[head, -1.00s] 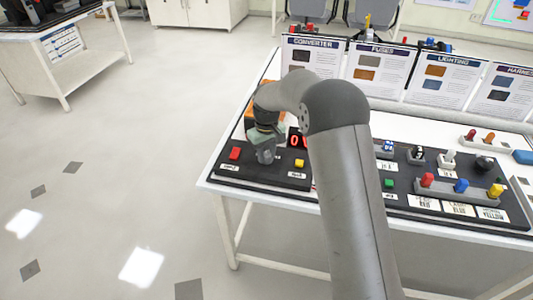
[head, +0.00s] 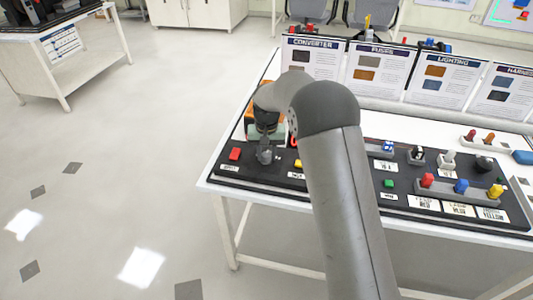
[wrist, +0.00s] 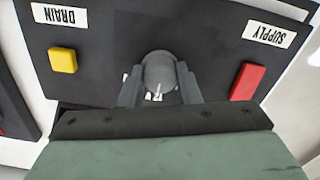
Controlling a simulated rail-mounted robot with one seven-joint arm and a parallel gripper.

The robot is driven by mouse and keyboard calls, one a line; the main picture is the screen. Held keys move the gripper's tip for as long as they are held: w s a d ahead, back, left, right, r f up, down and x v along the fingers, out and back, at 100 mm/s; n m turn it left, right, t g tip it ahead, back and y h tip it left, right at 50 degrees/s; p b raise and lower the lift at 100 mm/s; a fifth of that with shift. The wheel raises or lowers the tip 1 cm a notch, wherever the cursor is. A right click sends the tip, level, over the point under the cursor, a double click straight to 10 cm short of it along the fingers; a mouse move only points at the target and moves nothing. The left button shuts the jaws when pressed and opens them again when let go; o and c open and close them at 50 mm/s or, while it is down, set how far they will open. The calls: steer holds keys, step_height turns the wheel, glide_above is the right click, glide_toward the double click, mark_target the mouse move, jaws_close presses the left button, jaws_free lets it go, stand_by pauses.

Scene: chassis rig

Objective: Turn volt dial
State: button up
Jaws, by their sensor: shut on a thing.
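The volt dial (wrist: 158,73) is a round grey knob on the black panel, between the yellow DRAIN button (wrist: 63,60) and the red SUPPLY button (wrist: 247,82) in the wrist view. My gripper (wrist: 159,85) is shut on the dial, one finger on each side of it. In the head view my gripper (head: 265,154) is low at the panel, to the right of the red button (head: 235,153). My arm hides most of the digital display and part of the yellow button there. The dial's pointer setting cannot be read clearly.
The white table (head: 207,184) holds the black panels, with a CONVERTER sign (head: 312,62) and other signs standing behind. To the right are several switches, a green button (head: 389,183) and a grey strip with coloured knobs (head: 461,187).

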mark_target(267, 154)
steer(key=shift+r, duration=0.1)
steer(key=o, duration=1)
step_height(267, 154, up, 17)
steer(key=shift+r, duration=0.2)
